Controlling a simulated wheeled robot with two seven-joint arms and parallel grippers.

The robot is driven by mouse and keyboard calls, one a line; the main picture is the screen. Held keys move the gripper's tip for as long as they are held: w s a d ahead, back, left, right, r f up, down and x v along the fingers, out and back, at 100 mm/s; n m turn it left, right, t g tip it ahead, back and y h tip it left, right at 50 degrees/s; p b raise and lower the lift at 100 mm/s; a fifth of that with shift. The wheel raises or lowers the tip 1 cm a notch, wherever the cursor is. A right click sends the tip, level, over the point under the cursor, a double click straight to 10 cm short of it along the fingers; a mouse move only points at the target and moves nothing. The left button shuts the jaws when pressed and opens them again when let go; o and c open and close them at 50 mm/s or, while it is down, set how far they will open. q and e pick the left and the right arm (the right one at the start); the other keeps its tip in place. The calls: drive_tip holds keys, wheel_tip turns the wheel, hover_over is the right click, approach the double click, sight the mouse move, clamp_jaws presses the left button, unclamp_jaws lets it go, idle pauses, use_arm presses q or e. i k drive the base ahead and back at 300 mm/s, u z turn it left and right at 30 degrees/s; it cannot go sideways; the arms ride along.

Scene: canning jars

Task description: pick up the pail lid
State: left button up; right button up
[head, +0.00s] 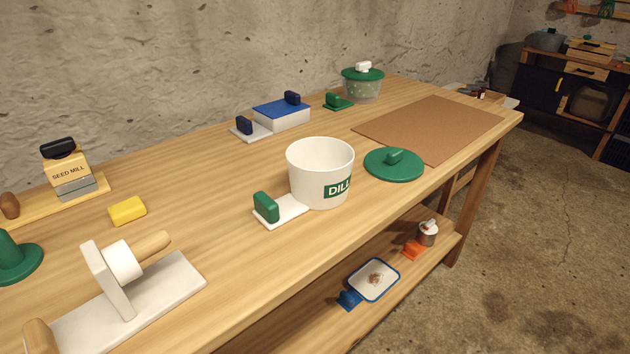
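The pail lid (393,166) is a round green disc with a small green grip on top. It lies flat on the wooden table, to the right of the white pail (318,172). The pail is marked "DILL" on a green label and stands uncovered, with a white base plate and green handle (266,207) at its left. Neither of my grippers shows in the head view.
A brown mat (430,127) lies behind and right of the lid. A green-lidded jar (362,86), a blue-lidded white box (281,115), a yellow block (127,211) and a seed mill (69,168) stand on the table (220,235). The lid lies near the front edge.

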sight(398, 164)
drive_tip(key=k, duration=0.5)
drive_tip(key=z, duration=1.7)
drive_tip(key=i, duration=1.5)
drive_tip(key=u, duration=2)
